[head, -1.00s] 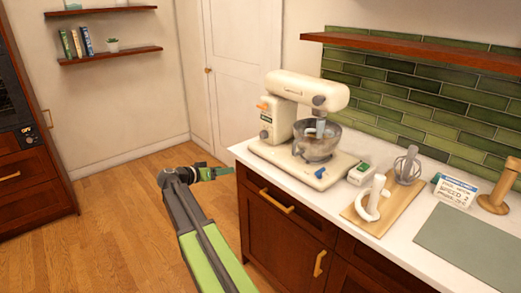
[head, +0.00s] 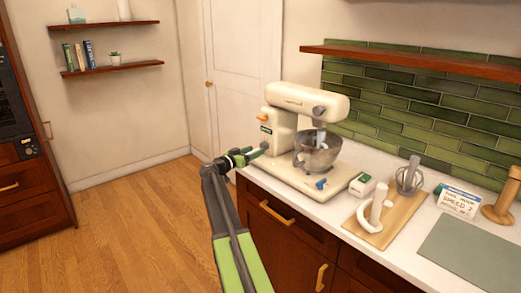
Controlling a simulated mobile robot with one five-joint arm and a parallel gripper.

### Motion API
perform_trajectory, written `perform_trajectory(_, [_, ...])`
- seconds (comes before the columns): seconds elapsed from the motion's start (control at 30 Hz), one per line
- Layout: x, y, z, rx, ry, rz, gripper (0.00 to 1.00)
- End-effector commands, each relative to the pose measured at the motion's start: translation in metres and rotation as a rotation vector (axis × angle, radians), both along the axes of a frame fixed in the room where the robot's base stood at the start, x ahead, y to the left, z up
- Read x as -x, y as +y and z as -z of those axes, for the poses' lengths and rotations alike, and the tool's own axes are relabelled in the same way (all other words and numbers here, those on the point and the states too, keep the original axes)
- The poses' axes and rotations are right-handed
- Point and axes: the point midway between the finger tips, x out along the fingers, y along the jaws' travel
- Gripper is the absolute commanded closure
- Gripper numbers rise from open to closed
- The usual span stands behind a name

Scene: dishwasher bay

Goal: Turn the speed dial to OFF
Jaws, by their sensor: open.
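A cream stand mixer (head: 307,98) stands on the counter with a metal bowl (head: 318,153) under its head. Its column bears an orange lever (head: 262,118), a small green label and, below that, a small round knob (head: 265,146). This knob seems to be the speed dial, but its marks are too small to read. A grey knob (head: 319,111) is on the mixer head and a blue lever (head: 321,184) on its base. My gripper (head: 254,153) is open at the column's left, its tips close to the round knob; I cannot tell whether they touch.
A white box with a green switch (head: 362,185), a wooden board (head: 387,222) with white and wire attachments, and a sign card reading SPEED 2 (head: 458,201) are on the counter (head: 345,214) to the right. Open floor (head: 140,215) lies to the left.

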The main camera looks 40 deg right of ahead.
Motion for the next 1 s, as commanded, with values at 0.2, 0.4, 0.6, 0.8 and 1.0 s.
perform_trajectory(0.2, [-0.001,-0.035,0.000,0.000,0.000,0.001,0.42])
perform_trajectory(0.4, [0.000,-0.042,0.000,0.000,0.000,0.001,0.42])
perform_trajectory(0.6, [0.000,-0.042,0.000,0.000,0.000,0.001,0.46])
perform_trajectory(0.8, [0.000,-0.042,0.000,0.000,0.000,0.001,0.72])
perform_trajectory(1.0, [0.000,-0.042,0.000,0.000,0.000,0.001,0.98])
